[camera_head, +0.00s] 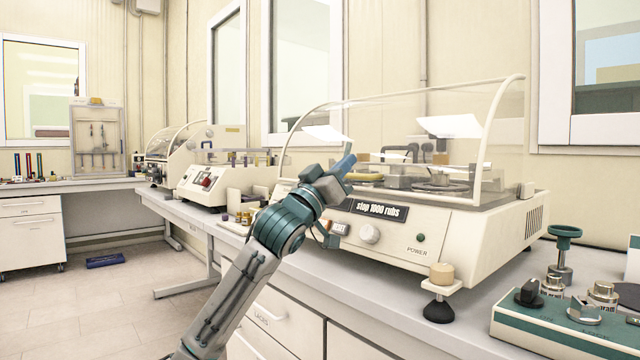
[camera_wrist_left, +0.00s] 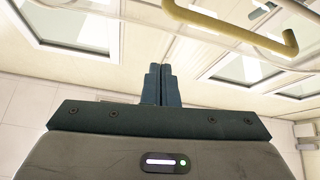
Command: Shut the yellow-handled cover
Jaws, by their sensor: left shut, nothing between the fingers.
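The cover (camera_head: 505,97) is a clear, curved shell with a cream frame on the cream rub tester (camera_head: 385,240) at centre right. I cannot tell from this angle how far it stands from fully down. A yellow bar handle (camera_wrist_left: 230,28) crosses the top right of the left wrist view, apart from the fingers. In the head view a yellow piece (camera_head: 366,178) shows just right of my gripper. My left gripper (camera_head: 347,161) is in front of the tester's left part, shut and empty. Its closed fingers also show in the wrist view (camera_wrist_left: 160,85). My right gripper is not in view.
A green-and-white control box (camera_head: 570,325) stands at the front right of the bench. A black-footed knob stand (camera_head: 439,292) is before the tester. Small bottles (camera_head: 245,217) and another machine (camera_head: 215,182) are to the left.

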